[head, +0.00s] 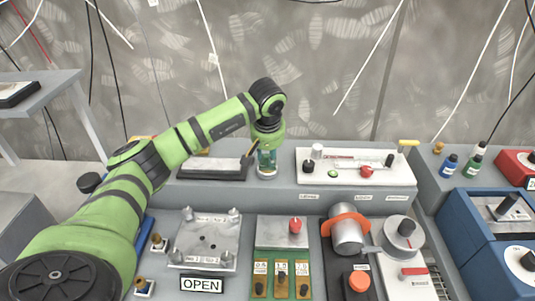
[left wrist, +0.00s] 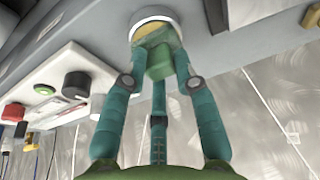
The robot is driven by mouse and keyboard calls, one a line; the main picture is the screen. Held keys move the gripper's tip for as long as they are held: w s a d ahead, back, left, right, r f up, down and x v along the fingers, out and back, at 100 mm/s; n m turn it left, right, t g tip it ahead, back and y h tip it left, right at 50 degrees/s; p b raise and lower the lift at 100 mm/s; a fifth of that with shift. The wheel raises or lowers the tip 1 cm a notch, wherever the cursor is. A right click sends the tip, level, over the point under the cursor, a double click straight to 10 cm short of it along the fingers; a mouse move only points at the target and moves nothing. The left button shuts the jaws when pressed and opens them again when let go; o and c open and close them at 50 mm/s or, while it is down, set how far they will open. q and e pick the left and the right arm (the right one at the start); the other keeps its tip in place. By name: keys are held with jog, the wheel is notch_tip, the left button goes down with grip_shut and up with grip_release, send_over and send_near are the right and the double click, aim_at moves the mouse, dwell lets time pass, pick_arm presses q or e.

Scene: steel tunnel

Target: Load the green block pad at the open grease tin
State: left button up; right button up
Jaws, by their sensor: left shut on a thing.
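My left gripper (head: 267,160) points down at the back ledge of the bench, over the open grease tin (head: 267,175). In the left wrist view its teal fingers (left wrist: 160,62) are closed around the green block pad (left wrist: 159,70). The tin shows there as a round pale rim (left wrist: 150,14) with yellowish grease (left wrist: 153,37) inside. The pad's far end overlaps the tin's mouth in that view; I cannot tell whether it touches the grease. In the head view the fingers mostly hide the pad. My right gripper is in neither view.
A dark tray with a pale slab (head: 212,168) lies left of the tin. A white control panel (head: 355,168) with knobs stands close on its right. In front are a steel plate with corner posts (head: 204,240), an OPEN sign (head: 202,284) and a clamped cylinder (head: 347,236).

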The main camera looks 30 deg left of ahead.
aim_at(267, 157)
pick_arm(q)
jog(key=shift+f, duration=0.1)
dwell(0.4)
jog(key=shift+r+p, duration=0.75)
jog(key=shift+r, duration=0.15)
jog(key=shift+r+p, duration=1.75)
jog(key=shift+r, duration=0.9)
